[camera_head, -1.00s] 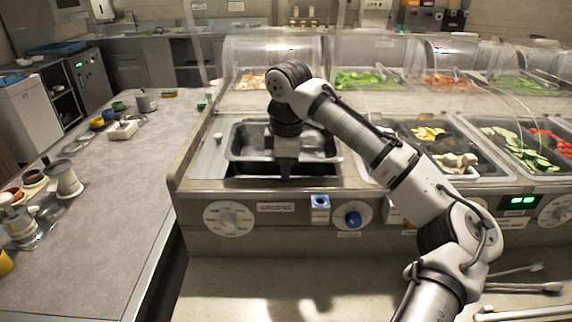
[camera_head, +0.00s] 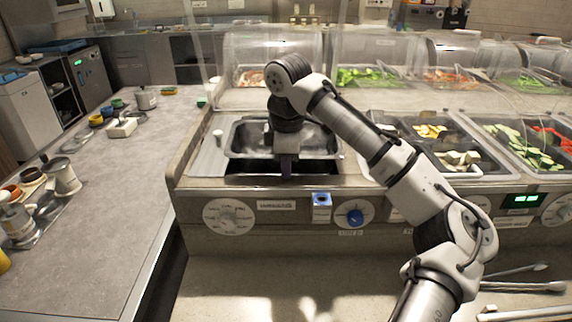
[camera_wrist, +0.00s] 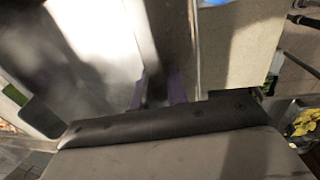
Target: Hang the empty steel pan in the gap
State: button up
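The steel pan (camera_head: 250,139) is empty and sits at the dark gap (camera_head: 240,167) in the counter's left end. A dark strip of the gap shows between the pan's near edge and the counter's front ledge. My gripper (camera_head: 286,168) points down at the pan's near side. In the wrist view its purple fingertips (camera_wrist: 160,88) stand on both sides of the pan's near wall, with the bright pan interior (camera_wrist: 95,40) at left. The gripper looks shut on this wall. Whether the pan's rim rests on the ledges is hidden.
A front panel with a blue knob (camera_head: 355,217) lies below. Tongs (camera_head: 520,287) lie at front right. A grey side counter (camera_head: 110,190) holds jars and cups.

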jog(key=shift+o, duration=0.7)
notch_tip(320, 180, up, 14)
jog(key=s, duration=0.2)
jog(key=shift+s+d+f, duration=0.2)
jog(key=shift+d, duration=0.1)
